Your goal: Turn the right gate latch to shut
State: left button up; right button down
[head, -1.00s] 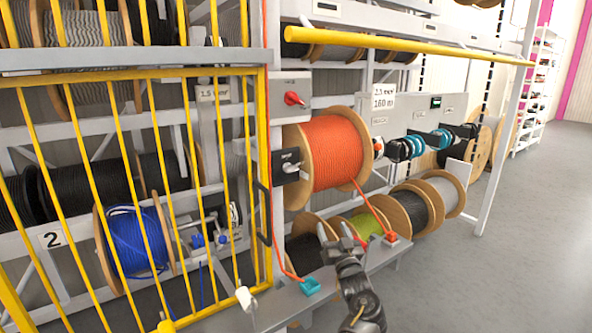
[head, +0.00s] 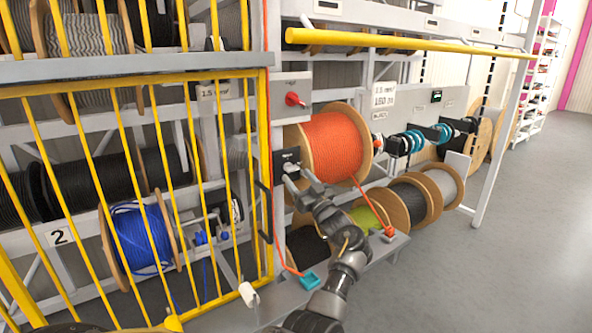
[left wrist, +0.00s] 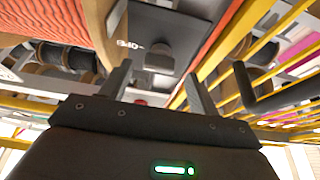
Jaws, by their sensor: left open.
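A black latch plate (head: 287,160) with a pale label is on the grey post right of the yellow gate (head: 150,73). In the left wrist view the plate (left wrist: 142,22) carries a grey knob (left wrist: 160,55), beyond and between my fingers. My left gripper (head: 298,179) is open just in front of the plate in the head view. It also shows in the left wrist view (left wrist: 181,72) with its fingers apart and nothing between them. I cannot tell whether the fingers touch the knob. The fingers partly hide the knob in the head view. My right gripper is not in view.
An orange cable reel (head: 335,150) is close right of my left gripper. A red rotary switch (head: 294,99) sits above the plate. A black gate handle (head: 264,212) is to the left. A grey shelf with a teal block (head: 309,281) is below. The floor at right is clear.

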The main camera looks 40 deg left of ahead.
aim_at(291, 168)
pick_arm(q)
jog(key=shift+p+x, duration=0.3)
jog(key=shift+x, duration=0.95)
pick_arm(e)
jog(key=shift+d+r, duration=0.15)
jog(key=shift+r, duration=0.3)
